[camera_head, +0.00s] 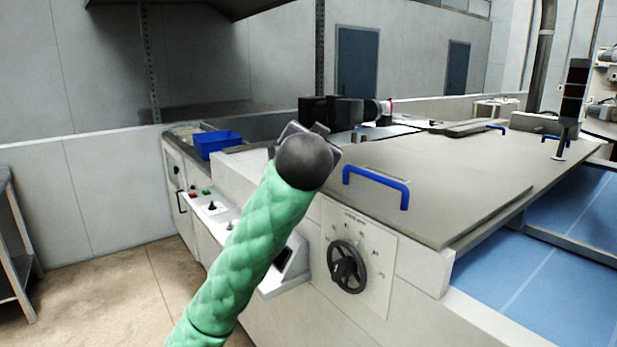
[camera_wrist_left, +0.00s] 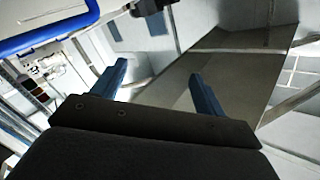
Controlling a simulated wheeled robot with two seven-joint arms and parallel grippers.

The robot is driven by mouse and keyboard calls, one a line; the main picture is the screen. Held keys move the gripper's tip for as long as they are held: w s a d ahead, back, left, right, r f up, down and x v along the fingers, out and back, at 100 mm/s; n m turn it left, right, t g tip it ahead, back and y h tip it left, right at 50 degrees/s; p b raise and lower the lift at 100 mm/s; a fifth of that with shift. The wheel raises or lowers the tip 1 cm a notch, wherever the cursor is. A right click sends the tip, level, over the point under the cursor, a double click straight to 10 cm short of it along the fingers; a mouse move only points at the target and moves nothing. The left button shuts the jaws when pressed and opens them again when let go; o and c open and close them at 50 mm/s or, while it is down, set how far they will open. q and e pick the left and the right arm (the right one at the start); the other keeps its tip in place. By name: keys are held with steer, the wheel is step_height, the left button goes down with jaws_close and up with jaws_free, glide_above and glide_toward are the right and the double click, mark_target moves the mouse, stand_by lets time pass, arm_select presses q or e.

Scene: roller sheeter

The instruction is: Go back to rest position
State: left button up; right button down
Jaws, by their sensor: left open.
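My left arm, in a green quilted sleeve, reaches up from the bottom of the head view, with its dark rounded wrist in front of the machine. My left gripper (camera_wrist_left: 158,86) shows in the left wrist view, its two blue fingers apart and nothing between them. In the head view the wrist hides much of what lies behind it, and I cannot make out the fingers there. The roller sheeter's grey cover (camera_head: 455,185) has a blue handle (camera_head: 377,185), to the right of my wrist and apart from it. My right gripper is in neither view.
A black handwheel (camera_head: 346,266) sits on the machine's front, right of my sleeve. A blue bin (camera_head: 215,144) stands at the back left. A blue belt (camera_head: 570,292) lies at the right. Open floor (camera_head: 115,290) is at the left. A blue curved bar (camera_wrist_left: 50,30) crosses the wrist view's corner.

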arm_select(q)
steer(key=s+a+f+n+g+p, duration=0.1)
steer(key=s+a+f+g, duration=0.4)
steer(key=f, duration=0.9)
steer(key=s+a+f+n+g+p, duration=0.15)
steer(key=s+a+f, duration=0.25)
steer(key=s+f, duration=0.65)
steer(key=s+a+f+n+g, duration=0.15)
steer(key=s+a+f, duration=0.25)
steer(key=f, duration=1.3)
steer(key=s+a+f+g, duration=0.1)
steer(key=s+f+g, duration=0.2)
steer(key=s+f, duration=0.7)
steer(key=s+a+f+g+p, duration=0.1)
steer(key=s+f+g, duration=0.3)
steer(key=s+f, duration=0.7)
steer(key=s, duration=0.5)
steer(key=shift+n, duration=0.4)
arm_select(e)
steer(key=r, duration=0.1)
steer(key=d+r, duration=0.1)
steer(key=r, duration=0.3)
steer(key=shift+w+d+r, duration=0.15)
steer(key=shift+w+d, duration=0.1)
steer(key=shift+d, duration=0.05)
arm_select(q)
steer(key=shift+s, duration=0.1)
